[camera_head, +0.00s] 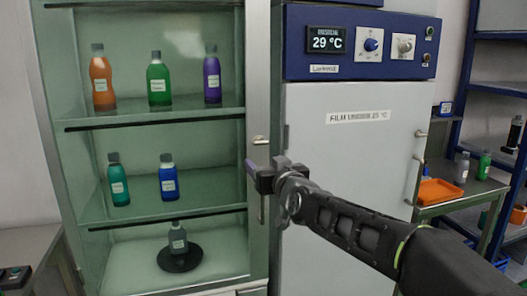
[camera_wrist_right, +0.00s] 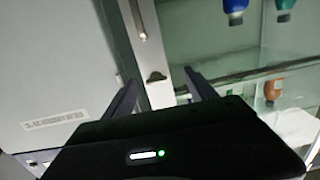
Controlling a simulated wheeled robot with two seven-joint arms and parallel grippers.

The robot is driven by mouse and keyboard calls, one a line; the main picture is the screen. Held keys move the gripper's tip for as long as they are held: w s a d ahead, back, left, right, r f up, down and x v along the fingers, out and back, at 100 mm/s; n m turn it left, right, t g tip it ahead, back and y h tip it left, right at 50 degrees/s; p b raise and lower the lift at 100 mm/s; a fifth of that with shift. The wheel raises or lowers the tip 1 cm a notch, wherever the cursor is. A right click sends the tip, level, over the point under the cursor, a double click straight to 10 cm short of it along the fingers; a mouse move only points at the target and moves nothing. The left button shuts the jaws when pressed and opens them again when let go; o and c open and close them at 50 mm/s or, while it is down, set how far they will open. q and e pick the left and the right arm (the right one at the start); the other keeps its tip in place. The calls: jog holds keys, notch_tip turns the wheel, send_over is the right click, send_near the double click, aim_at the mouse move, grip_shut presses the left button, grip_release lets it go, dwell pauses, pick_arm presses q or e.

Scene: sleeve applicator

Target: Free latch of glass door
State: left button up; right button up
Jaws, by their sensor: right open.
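The glass door of the cabinet (camera_head: 258,60) is closed, with a metal frame along its right side. A small latch (camera_head: 260,140) sits on that frame, and a vertical handle (camera_head: 262,208) is below it, partly hidden by my gripper. My right gripper (camera_head: 254,173) is in front of the frame, just below the latch in the picture. In the right wrist view its two fingers (camera_wrist_right: 161,76) are spread and empty. The latch (camera_wrist_right: 157,77) shows between them, apparently not touched, with the handle (camera_wrist_right: 138,18) above. My left gripper is not in view.
Several bottles, such as the green one (camera_head: 159,80), stand on shelves behind the glass. A grey bottle (camera_head: 177,238) is on a black round base. The film warmer (camera_head: 340,160) with blue control panel stands right of the door. A side table with an orange tray (camera_head: 440,191) is further right.

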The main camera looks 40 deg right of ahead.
aim_at(261, 142)
jog(key=r, duration=0.1)
jog(key=s+r, duration=0.1)
jog(key=d+r, duration=0.1)
jog(key=shift+s, duration=0.2)
jog(key=p+x, duration=0.2)
jog(key=x, duration=0.6)
jog(key=shift+r, duration=0.2)
jog(key=shift+s, duration=0.1)
jog(key=shift+c, duration=0.5)
jog(key=c, duration=1.3)
